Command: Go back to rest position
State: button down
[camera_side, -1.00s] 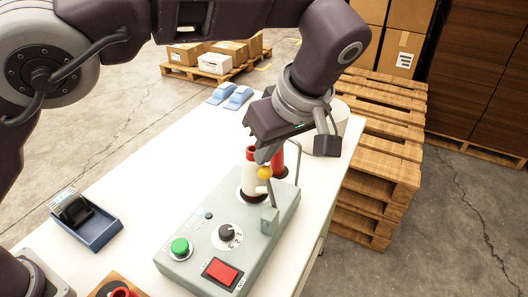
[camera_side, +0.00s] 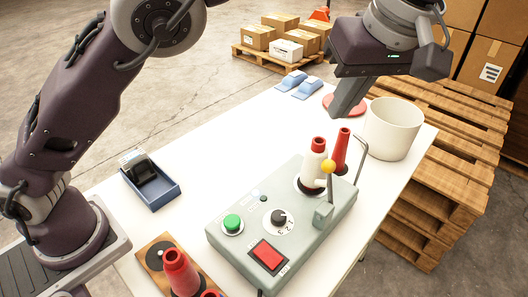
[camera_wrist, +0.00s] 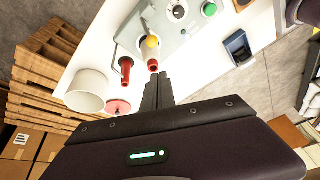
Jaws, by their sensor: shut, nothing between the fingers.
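My gripper (camera_side: 346,104) is shut and empty. In the side view it hangs above the table's far part, clear of the machine below it. The wrist view shows its closed fingers (camera_wrist: 158,84) pointing toward the machine. The grey-green machine (camera_side: 235,228) carries a green button, a dial and a red switch. A white spool with a red top (camera_side: 313,165) stands upright on it, with a yellow ball in front. A red cone (camera_side: 340,152) stands behind the spool.
A white bucket (camera_side: 391,130) stands right of my gripper, near a red disc (camera_side: 345,106). A blue tray (camera_side: 152,190) with a black item lies at the left. Blue items (camera_side: 298,84) lie at the far edge. Wooden pallets (camera_side: 450,190) stand beside the white table.

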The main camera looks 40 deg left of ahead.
jog(key=s+a+r+m+h, duration=0.2)
jog(key=s+a+r, duration=0.1)
jog(key=a, duration=0.5)
jog(key=s+a+r+m+h, duration=0.2)
jog(key=s+a+r, duration=0.1)
jog(key=a, duration=0.5)
jog(key=s+a+f+m+t, duration=0.2)
jog(key=s+f+m, duration=0.1)
jog(key=s, duration=0.5)
jog(key=s+a+f+m+t, duration=0.2)
jog(key=s+f, duration=0.4)
jog(key=s, duration=0.3)
jog(key=a+m, duration=0.1)
jog(key=m, duration=0.1)
jog(key=shift+s+a+f+m, duration=0.15)
jog(key=shift+a+f+m, duration=0.05)
jog(key=shift+a+m, duration=0.1)
